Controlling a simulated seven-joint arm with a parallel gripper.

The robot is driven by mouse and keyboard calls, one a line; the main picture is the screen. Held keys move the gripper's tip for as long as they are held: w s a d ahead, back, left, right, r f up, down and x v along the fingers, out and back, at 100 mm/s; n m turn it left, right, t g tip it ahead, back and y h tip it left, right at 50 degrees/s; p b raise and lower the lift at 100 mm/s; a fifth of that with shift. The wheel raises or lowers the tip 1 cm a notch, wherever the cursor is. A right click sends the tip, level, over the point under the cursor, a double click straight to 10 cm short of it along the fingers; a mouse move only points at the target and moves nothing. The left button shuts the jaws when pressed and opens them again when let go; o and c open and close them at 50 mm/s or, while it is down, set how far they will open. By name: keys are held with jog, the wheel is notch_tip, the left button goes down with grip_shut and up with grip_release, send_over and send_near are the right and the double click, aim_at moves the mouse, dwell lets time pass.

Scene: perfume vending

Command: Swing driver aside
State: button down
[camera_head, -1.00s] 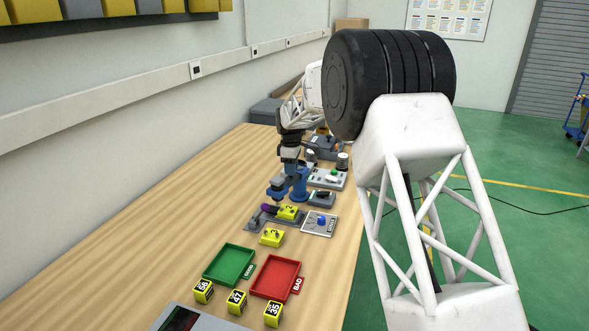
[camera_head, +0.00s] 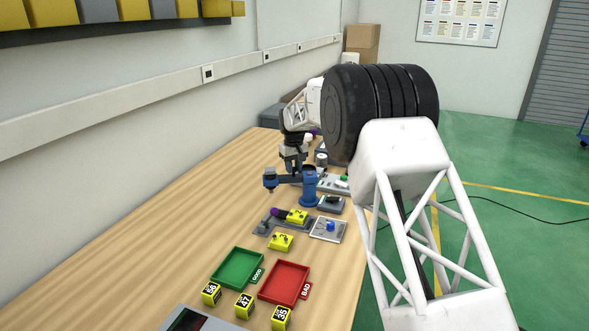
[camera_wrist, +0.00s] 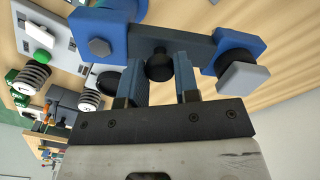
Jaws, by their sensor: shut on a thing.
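The driver is a swing arm on a blue post (camera_head: 309,187), with a dark bar running left to a blue driver head (camera_head: 270,179) over the bare table near the wall. My gripper (camera_head: 295,172) is above the bar. In the wrist view, my gripper (camera_wrist: 160,70) is shut on a dark round knob (camera_wrist: 159,68) on the dark bar (camera_wrist: 185,48). The blue driver head (camera_wrist: 238,62) hangs at the bar's right end there, and a blue block (camera_wrist: 98,40) is at its left end. The exact finger contact is hard to see in the head view.
A fixture (camera_head: 268,222) holding a yellow piece (camera_head: 297,217) and a panel with a blue knob (camera_head: 329,228) stand before the post. A loose yellow piece (camera_head: 281,241), green tray (camera_head: 237,268), red tray (camera_head: 284,284) and numbered cubes are nearer. Table to the left is clear.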

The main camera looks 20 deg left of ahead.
aim_at(294, 168)
jog(key=shift+w+a+r+m, duration=0.1)
jog(key=shift+w+m, duration=0.1)
jog(key=shift+m, duration=0.2)
jog(key=c, duration=0.9)
grip_release()
jog(key=shift+o, duration=0.2)
jog(key=shift+r, duration=3.8)
jog(key=shift+r, duration=0.1)
